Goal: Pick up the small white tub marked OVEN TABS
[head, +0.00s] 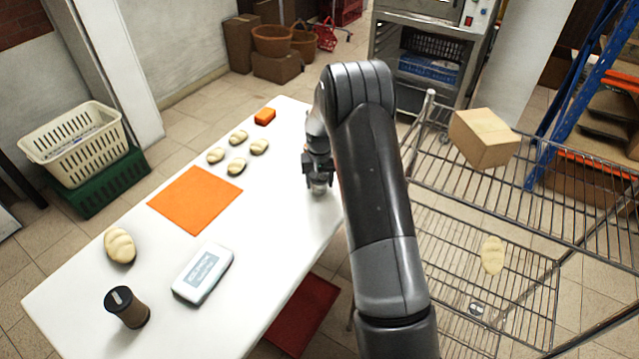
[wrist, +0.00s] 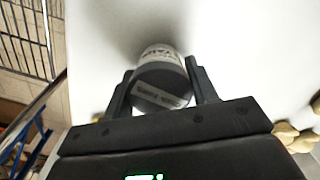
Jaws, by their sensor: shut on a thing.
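The small white tub (wrist: 160,58) is between the two dark fingers of my gripper (wrist: 160,72) in the wrist view. It has a dark grey lid with a pale label strip, and printing on its side that is too blurred to read surely. My gripper is shut on it, one finger against each side. In the head view my gripper (head: 318,165) points down near the right edge of the white table, with a bit of the tub (head: 319,188) showing below it. I cannot tell whether the tub touches the table.
A wire rack (head: 560,225) with a cardboard box (head: 484,138) stands right.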

